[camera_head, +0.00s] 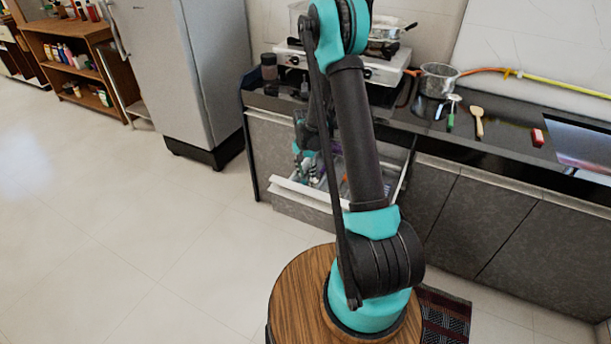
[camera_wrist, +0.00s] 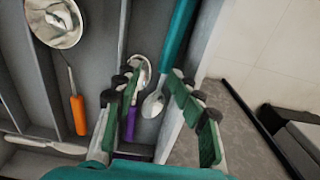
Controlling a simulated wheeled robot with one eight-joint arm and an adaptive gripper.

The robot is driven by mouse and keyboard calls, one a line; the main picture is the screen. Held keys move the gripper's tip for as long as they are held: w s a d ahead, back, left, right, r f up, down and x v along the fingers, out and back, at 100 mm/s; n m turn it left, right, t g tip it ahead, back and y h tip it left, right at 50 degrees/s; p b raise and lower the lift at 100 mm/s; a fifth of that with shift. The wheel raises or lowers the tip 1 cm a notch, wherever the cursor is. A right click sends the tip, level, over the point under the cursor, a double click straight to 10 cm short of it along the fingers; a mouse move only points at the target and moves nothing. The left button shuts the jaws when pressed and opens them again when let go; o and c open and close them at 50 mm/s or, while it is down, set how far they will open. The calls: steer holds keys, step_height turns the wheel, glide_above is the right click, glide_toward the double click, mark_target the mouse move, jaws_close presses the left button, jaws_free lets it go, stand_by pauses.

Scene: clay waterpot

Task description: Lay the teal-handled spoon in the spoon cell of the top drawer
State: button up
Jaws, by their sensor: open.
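The top drawer (camera_head: 300,195) is pulled open under the counter, and my arm hides part of it in the head view. The teal-handled spoon (camera_wrist: 177,38) lies in the rightmost long cell in the wrist view, alongside the drawer's side wall. Its silver bowl (camera_wrist: 153,104) points toward my gripper. A purple-handled spoon (camera_wrist: 131,122) lies beside it in the same cell, partly behind a finger. My gripper (camera_wrist: 155,85) is open above this cell, with the teal spoon's bowl between its fingers. I cannot tell if the fingers touch either spoon.
A ladle with an orange handle (camera_wrist: 78,115) lies in a cell farther left, past grey dividers. On the counter (camera_head: 505,135) are a pot (camera_head: 437,80), a green-handled utensil (camera_head: 451,118), a wooden spatula (camera_head: 478,122) and a red item (camera_head: 538,137). Floor left of the drawer is clear.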

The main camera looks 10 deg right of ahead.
step_height(320, 180, up, 11)
steer(key=shift+f, duration=0.15)
steer(key=shift+s, duration=0.1)
stand_by(0.6)
